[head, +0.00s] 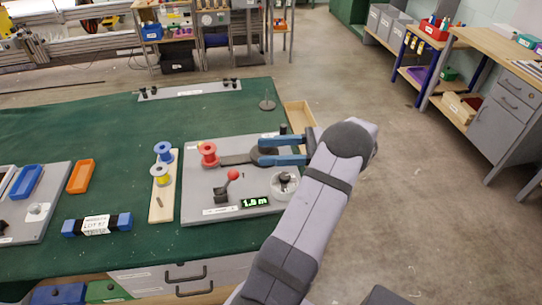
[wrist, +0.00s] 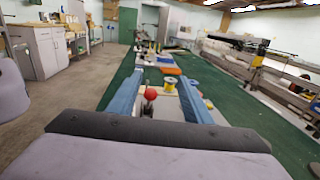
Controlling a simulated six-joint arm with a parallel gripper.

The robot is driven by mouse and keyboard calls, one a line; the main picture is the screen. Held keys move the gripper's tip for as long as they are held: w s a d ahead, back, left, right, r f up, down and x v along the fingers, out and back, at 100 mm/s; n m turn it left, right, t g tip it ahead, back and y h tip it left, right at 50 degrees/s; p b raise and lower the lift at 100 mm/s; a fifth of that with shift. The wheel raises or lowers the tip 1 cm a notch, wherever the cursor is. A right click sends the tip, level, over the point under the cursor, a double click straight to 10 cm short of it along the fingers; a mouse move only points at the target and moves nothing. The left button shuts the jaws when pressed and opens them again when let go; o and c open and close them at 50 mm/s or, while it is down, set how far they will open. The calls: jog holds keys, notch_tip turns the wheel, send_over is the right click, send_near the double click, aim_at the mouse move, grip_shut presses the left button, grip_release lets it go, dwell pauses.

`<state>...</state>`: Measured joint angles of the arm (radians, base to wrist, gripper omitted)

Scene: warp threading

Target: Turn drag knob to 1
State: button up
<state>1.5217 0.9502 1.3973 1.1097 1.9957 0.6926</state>
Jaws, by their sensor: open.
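My gripper (head: 259,151) is open and empty over the panel, behind the knob and above a dark disc (head: 262,156). The blue fingers also show in the wrist view (wrist: 153,68), apart from each other. The knob does not show clearly in the wrist view.
A red-ball lever (head: 233,174) and a lit display (head: 255,202) stand left of the knob. Blue and yellow spools (head: 160,171) stand on a wooden strip beside the panel. A wooden tray (head: 299,114) lies behind.

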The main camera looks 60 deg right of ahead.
jog(key=m+t+h+b, duration=0.2)
jog(key=m+t+h, duration=0.15)
jog(key=h, duration=0.25)
send_near(272, 179)
jog(key=w+r, duration=0.1)
jog(key=w+r+m, duration=0.1)
jog(key=shift+w+a, duration=0.3)
jog(key=shift+a, duration=0.05)
jog(key=p+x, duration=0.2)
jog(key=x, duration=0.4)
jog(key=shift+w+a+p, duration=0.2)
jog(key=shift+w+p, duration=0.2)
jog(key=shift+w, duration=0.25)
jog(key=c, duration=1.1)
jog(key=shift+o, duration=0.2)
jog(key=shift+f+n+g+y+b, duration=0.1)
jog(key=shift+n+g+y+b, duration=0.15)
jog(key=shift+y+b, duration=0.05)
